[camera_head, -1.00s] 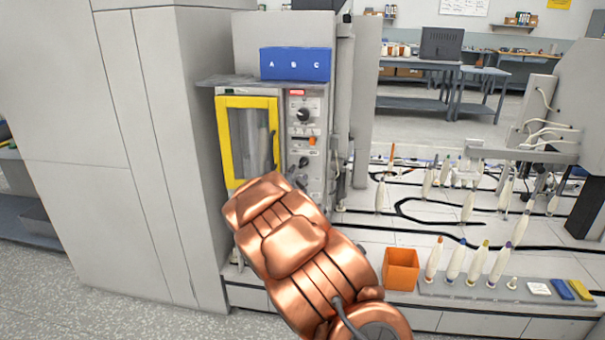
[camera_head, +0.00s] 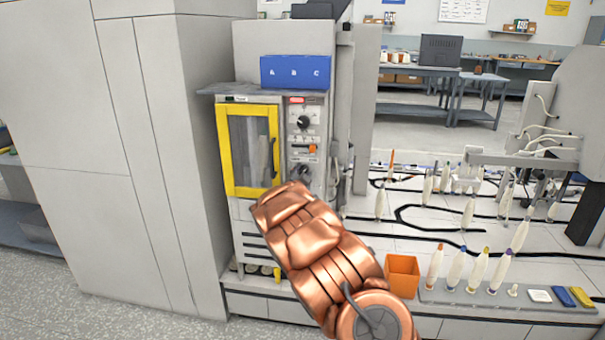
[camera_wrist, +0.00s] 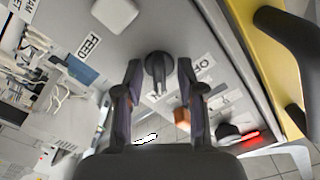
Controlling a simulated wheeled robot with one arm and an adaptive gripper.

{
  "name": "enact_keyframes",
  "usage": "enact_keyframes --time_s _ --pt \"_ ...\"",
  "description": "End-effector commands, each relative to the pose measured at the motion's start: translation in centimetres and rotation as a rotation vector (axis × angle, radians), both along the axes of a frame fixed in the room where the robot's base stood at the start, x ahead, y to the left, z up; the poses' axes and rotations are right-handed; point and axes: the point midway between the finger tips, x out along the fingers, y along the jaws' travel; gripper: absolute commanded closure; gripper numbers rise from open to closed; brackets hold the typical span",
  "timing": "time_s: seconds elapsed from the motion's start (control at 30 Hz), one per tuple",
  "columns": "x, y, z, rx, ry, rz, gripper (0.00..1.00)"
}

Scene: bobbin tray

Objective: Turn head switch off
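In the wrist view a black rotary switch (camera_wrist: 158,75) sits on the grey panel, its raised grip running nearly up and down in the picture. A white label (camera_wrist: 203,66), its first letters reading "OF", is to its right. My gripper (camera_wrist: 159,70) is open, with one dark finger on each side of the switch; I cannot tell whether either touches it. In the head view the control panel (camera_head: 307,112) is right of the yellow-framed door. My copper-coloured arm reaches up to its lower part and hides most of my gripper and that switch.
The yellow door (camera_head: 226,150) with its black handle (camera_wrist: 290,40) is close beside the panel. An orange button (camera_wrist: 182,118) and a red light (camera_wrist: 250,135) are near my right finger. An orange bin (camera_head: 402,276) and several bobbins (camera_head: 456,268) stand at the right.

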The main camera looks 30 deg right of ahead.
Motion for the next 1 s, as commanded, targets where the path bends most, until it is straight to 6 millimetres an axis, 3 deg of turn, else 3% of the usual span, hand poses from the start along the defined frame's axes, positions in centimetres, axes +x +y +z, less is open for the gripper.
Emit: enact_keyframes --time_s 0.43,0.8,1.0 --pt "0.32 -0.37 -0.1 0.001 0.002 -0.001 0.62" --pt "0.32 -0.35 -0.1 0.001 0.002 -0.001 1.0" --pt "0.33 -0.32 -0.08 -0.005 0.008 0.0 1.0"
